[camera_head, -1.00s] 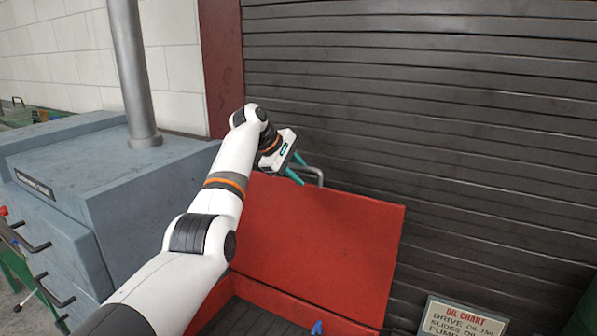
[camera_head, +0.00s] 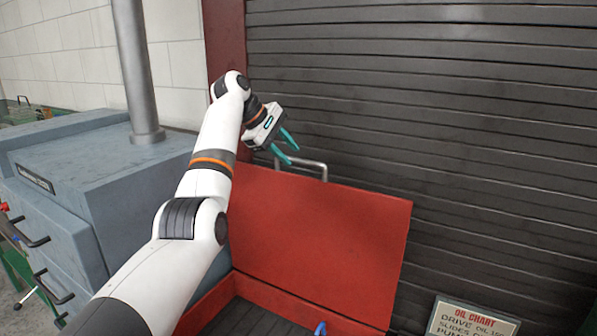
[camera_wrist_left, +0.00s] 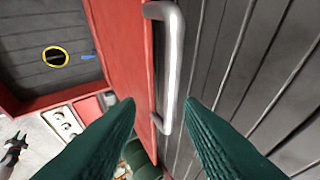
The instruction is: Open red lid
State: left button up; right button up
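The red lid (camera_head: 325,235) stands raised, close to upright, at the back of its red box (camera_head: 215,303), so the dark inside of the box shows. A silver handle (camera_head: 310,164) sits at the lid's top edge and also shows in the left wrist view (camera_wrist_left: 172,65). My left gripper (camera_head: 291,154) is open and empty, just above and left of the handle in the head view. In the left wrist view its two green fingers are spread apart, with the handle beyond them and nothing between their tips.
A dark slatted shutter (camera_head: 480,150) stands close behind the lid. A blue-grey cabinet (camera_head: 110,185) with a metal pipe (camera_head: 135,70) is on the left. An oil chart sign (camera_head: 470,318) is at lower right. A yellow ring (camera_wrist_left: 55,56) lies inside the box.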

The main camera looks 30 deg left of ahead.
pick_arm(q)
jog(key=shift+b+v, duration=0.35)
jog(key=shift+v, duration=1.8)
